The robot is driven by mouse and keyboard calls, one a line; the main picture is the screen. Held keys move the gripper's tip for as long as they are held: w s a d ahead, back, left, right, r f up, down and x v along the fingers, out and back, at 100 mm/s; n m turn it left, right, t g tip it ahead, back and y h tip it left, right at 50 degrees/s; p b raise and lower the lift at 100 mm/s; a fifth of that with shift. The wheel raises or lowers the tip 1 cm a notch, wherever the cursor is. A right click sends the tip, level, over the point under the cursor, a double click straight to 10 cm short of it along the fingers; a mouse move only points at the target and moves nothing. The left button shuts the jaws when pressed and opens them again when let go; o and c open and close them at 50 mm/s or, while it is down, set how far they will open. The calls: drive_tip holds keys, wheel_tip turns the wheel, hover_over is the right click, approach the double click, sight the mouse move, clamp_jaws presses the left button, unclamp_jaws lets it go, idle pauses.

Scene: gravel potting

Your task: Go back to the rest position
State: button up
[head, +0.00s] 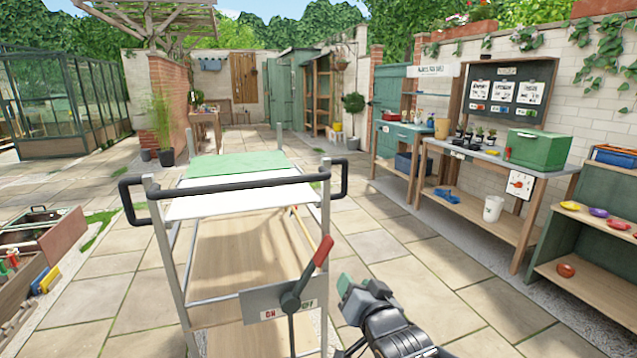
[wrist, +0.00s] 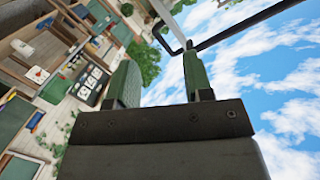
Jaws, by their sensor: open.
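My gripper (head: 357,297) is at the lower middle of the head view, just right of the trolley's red-handled lever. In the wrist view my gripper (wrist: 158,75) shows two green fingers spread apart, with nothing between them. It is open and empty. The wrist view is tilted and looks past the fingers to sky, a tree and the potting benches.
A metal trolley (head: 245,191) with a black handle stands close in front, with a red lever (head: 322,252) on an ON/OFF plate. A potting bench (head: 480,160) with a green box (head: 538,148) stands at right. Paving between them is clear.

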drive_tip(key=s+d+r+n+g+h+p, duration=0.1)
drive_tip(key=s+d+r+g+p, duration=0.3)
drive_tip(key=p, duration=0.5)
drive_tip(key=s+d+r+n+g+h+p, duration=0.1)
drive_tip(key=s+d+r+g+h+p, duration=0.2)
drive_tip(key=s+d+r+g+p, duration=0.2)
drive_tip(key=shift+s+r+g+p, duration=0.4)
drive_tip(key=shift+s+g+p, duration=1.2)
drive_tip(key=shift+s+p, duration=0.75)
drive_tip(key=shift+s, duration=0.25)
